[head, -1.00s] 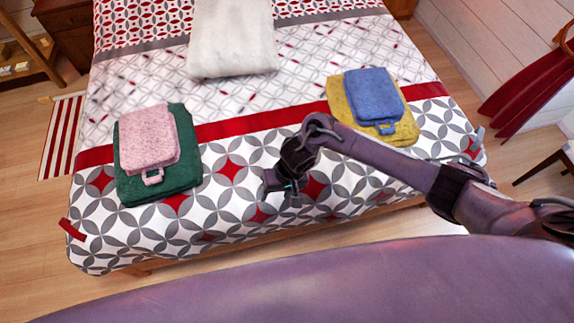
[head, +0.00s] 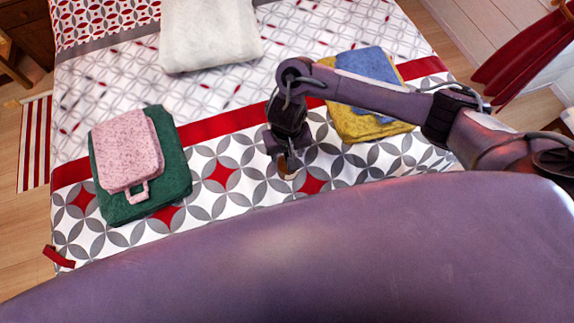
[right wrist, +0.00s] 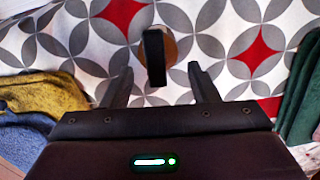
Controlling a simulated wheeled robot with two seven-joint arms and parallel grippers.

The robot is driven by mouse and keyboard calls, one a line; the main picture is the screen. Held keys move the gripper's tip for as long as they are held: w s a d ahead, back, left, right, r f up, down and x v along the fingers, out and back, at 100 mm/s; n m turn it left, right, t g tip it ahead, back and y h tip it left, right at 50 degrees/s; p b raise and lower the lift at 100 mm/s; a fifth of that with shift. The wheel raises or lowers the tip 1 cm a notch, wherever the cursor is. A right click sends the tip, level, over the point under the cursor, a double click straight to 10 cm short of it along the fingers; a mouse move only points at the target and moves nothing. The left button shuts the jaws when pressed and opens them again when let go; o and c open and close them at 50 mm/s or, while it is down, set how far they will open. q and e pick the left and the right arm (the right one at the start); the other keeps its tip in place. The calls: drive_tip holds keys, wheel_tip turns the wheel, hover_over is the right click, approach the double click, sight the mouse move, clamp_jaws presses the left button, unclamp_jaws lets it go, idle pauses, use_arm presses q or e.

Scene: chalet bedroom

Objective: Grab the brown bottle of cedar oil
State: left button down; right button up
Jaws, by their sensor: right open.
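The brown bottle (head: 288,174) shows as a small brown patch under my right gripper (head: 287,158), over the patterned bedspread near the bed's front edge. The gripper hides most of it in the head view. In the right wrist view its black top (right wrist: 155,58) and a sliver of its brown body (right wrist: 172,50) show. My right gripper (right wrist: 160,80) is open there, with one finger on each side of the black top and a gap on both sides. The bottle's label cannot be seen. My left gripper is not in view.
Blue (head: 366,72) and yellow (head: 365,127) folded towels lie to the right, partly behind my right arm. A pink towel (head: 128,152) on a green one (head: 173,170) lies left. A white folded blanket (head: 210,35) lies farther back. Bare bedspread surrounds the bottle.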

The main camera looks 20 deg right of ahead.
drive_tip(key=f, duration=0.2)
drive_tip(key=w+f+b, duration=0.1)
drive_tip(key=f, duration=0.1)
drive_tip(key=shift+d, duration=0.25)
drive_tip(key=shift+f, duration=0.55)
drive_tip(key=c, duration=0.6)
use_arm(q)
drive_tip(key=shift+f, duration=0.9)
use_arm(e)
drive_tip(key=shift+s, duration=0.15)
clamp_jaws()
